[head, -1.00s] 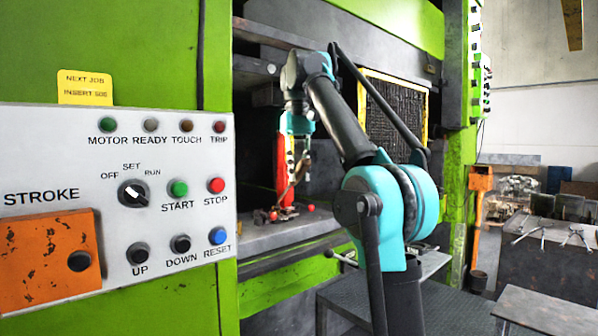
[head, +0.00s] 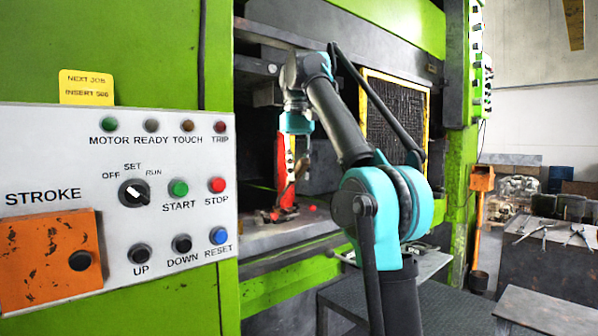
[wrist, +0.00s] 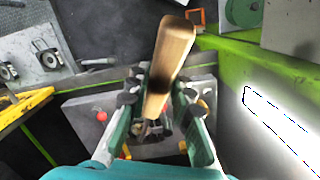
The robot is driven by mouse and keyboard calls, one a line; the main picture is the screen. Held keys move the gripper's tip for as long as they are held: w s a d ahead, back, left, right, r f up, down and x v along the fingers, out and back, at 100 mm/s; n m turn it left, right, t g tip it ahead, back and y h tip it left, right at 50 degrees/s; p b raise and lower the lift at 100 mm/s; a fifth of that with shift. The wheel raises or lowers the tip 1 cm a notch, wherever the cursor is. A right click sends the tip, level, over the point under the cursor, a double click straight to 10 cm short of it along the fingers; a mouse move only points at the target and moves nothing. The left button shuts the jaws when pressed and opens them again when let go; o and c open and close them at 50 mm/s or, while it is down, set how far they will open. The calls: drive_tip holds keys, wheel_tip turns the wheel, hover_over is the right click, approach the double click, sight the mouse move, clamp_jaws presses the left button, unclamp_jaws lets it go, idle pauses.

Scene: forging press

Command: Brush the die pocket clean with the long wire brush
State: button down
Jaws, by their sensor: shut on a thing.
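My gripper (wrist: 157,92) is shut on the wooden handle of the wire brush (wrist: 170,50) in the wrist view. The handle points up in that picture, between the two teal fingers. The brush's wire end is not clear. In the head view my gripper (head: 301,166) hangs inside the press opening, above the grey die area (head: 290,234). The die block (wrist: 82,118) shows as a pale plate below the fingers in the wrist view. The die pocket is mostly hidden behind the fingers and brush, so I cannot tell whether the brush touches it.
Small red knobs (wrist: 101,115) sit on the die. A yellow-framed mesh screen (head: 396,115) is to the right. The control panel (head: 115,190) is at the left. A tool bench (head: 545,262) stands far right.

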drive_tip(key=shift+s, duration=0.15)
drive_tip(key=shift+s+d+f, duration=0.1)
drive_tip(key=shift+s+d, duration=0.3)
drive_tip(key=shift+s, duration=0.05)
drive_tip(key=shift+w+a, duration=0.1)
idle(0.4)
drive_tip(key=shift+w+a, duration=0.3)
drive_tip(key=shift+w, duration=0.15)
drive_tip(key=shift+s+d, duration=0.1)
drive_tip(key=shift+s, duration=0.05)
drive_tip(key=shift+s+d, duration=0.3)
drive_tip(key=shift+s, duration=0.1)
drive_tip(key=shift+a, duration=0.1)
idle(0.5)
